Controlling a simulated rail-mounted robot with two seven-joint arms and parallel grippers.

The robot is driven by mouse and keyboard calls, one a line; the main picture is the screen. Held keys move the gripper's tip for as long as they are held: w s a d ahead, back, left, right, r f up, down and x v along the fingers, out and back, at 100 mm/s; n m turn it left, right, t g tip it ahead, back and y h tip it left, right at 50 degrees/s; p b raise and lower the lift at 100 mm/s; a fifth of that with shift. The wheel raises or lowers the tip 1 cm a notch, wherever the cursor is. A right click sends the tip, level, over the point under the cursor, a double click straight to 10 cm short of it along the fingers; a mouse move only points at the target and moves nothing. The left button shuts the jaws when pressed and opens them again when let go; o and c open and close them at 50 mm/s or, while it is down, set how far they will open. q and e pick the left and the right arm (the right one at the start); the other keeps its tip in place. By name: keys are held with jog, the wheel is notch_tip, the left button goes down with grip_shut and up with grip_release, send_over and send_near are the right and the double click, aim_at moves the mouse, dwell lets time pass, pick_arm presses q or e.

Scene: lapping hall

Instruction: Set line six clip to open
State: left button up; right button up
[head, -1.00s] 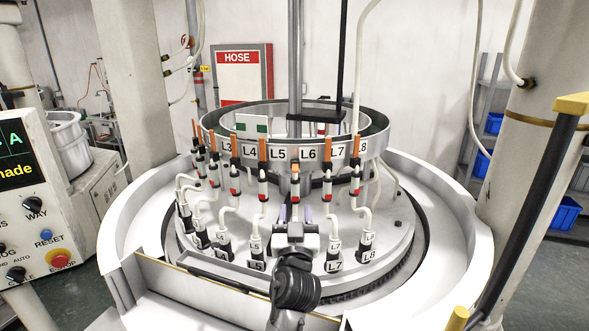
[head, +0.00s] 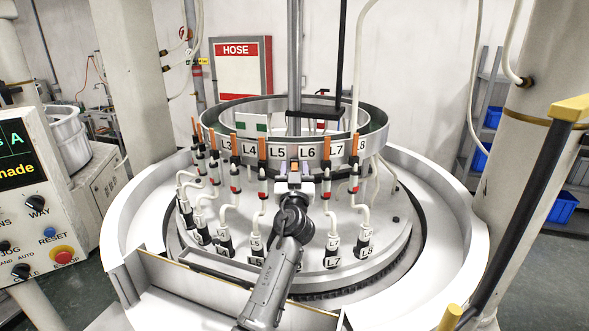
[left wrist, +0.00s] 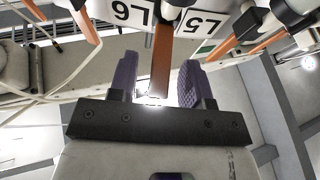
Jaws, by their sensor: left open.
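The line six clip's orange lever (head: 294,166) sits just left of the L6 label (head: 308,152) on the ring, and its lower part is hidden behind my left gripper (head: 295,174). In the left wrist view, the orange lever (left wrist: 161,58) points in between the two purple fingers of my left gripper (left wrist: 158,78). The fingers are open, with a visible gap to the lever on each side. The L6 (left wrist: 133,12) and L5 (left wrist: 200,22) labels appear upside down there. Whether the clip is open or closed I cannot tell. My right gripper is not in view.
Neighbouring clips L5 (head: 263,180) and L7 (head: 327,183) stand close on either side, with white hoses below. A control panel (head: 35,200) is at the left. A black bar with a yellow end (head: 572,108) slants across the right.

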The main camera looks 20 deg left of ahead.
pick_arm(q)
jog(key=shift+w, duration=0.1)
jog(key=shift+c, duration=0.2)
grip_shut()
dwell(0.5)
